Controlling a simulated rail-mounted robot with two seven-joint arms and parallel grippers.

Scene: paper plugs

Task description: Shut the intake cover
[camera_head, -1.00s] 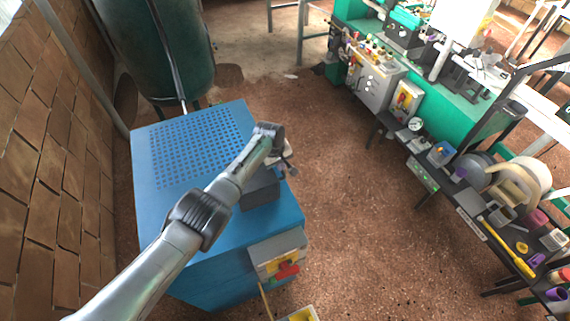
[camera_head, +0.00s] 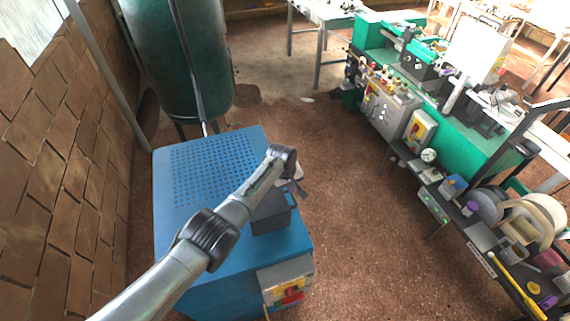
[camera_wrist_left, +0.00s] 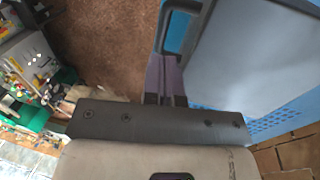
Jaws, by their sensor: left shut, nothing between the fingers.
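A blue cabinet (camera_head: 170,230) with a perforated top stands at the left of the head view. A dark grey box-like part (camera_head: 272,222), which may be the intake with its cover, sits at its right edge, partly behind my left arm. My left gripper (camera_head: 301,189) is shut and empty, just above and beside that part. In the left wrist view the shut fingers (camera_wrist_left: 166,85) are beside a flat grey panel (camera_wrist_left: 250,60) and a dark frame (camera_wrist_left: 180,32). I cannot tell whether they touch or how far the cover stands open. My right gripper is out of view.
A control box with a red part (camera_head: 290,293) is on the cabinet's front. A green tank (camera_head: 175,60) stands behind it and a brick wall (camera_head: 60,190) at left. The bench (camera_head: 470,225) at right holds tools. The floor between (camera_head: 355,200) is clear.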

